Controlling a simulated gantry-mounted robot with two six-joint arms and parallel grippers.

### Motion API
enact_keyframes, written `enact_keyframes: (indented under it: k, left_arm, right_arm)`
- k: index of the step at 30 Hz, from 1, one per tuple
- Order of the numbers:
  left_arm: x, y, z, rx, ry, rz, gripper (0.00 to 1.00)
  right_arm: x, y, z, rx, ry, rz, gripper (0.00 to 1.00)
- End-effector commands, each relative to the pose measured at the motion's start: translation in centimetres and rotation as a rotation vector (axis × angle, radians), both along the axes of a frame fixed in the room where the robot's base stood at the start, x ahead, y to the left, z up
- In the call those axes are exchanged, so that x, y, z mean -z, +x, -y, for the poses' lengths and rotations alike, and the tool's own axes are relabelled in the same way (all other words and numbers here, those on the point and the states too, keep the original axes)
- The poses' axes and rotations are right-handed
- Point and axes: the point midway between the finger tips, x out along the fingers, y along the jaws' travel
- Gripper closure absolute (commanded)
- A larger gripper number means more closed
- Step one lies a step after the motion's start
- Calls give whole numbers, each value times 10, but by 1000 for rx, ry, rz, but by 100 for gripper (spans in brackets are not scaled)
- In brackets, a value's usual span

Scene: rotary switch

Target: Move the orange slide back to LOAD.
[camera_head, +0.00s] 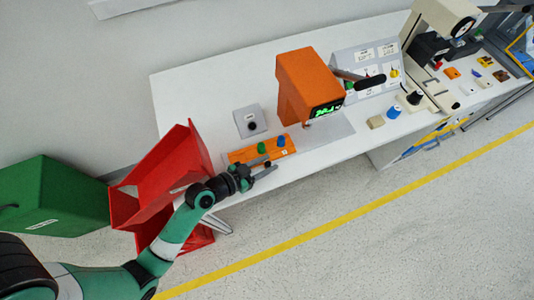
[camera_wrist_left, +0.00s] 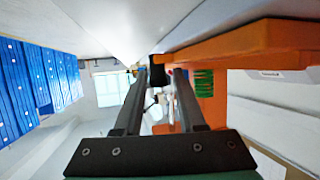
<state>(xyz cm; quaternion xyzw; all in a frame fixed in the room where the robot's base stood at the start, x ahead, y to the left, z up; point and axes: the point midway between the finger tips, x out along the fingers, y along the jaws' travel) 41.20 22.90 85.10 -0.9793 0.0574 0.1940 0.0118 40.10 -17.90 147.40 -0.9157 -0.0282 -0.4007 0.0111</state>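The orange slide (camera_head: 261,150) lies on the white table in front of the orange machine, with a green knob (camera_head: 261,147), a blue knob (camera_head: 281,141) and a small black handle (camera_head: 267,164) on its front side. My left gripper (camera_head: 268,170) is at the table's front edge, by that black handle. In the left wrist view its two fingers (camera_wrist_left: 160,80) are spread, with the black handle (camera_wrist_left: 157,75) between or just beyond the tips. I cannot tell whether they touch it. The slide also shows there as an orange slab (camera_wrist_left: 240,40). My right gripper is not visible.
The orange machine (camera_head: 308,85) with a green display stands behind the slide. A grey box with a dark knob (camera_head: 250,120) is at its left. Red bins (camera_head: 160,180) stand left of the table, close to my left arm. Small blocks and a lever machine are farther right.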

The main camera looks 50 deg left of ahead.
Motion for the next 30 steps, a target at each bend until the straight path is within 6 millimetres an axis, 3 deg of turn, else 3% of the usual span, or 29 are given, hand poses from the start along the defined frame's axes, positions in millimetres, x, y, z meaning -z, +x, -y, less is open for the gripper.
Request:
enact_keyframes:
  k: [13,24,30]
  left_arm:
    - [-2,-8,-1,-1,-1,-4,61]
    - [-33,-83,-11,-7,-2,-3,61]
    - [-43,-105,-13,-4,-1,-1,61]
  right_arm:
    - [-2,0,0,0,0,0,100]
    - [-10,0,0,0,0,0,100]
    - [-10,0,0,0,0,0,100]
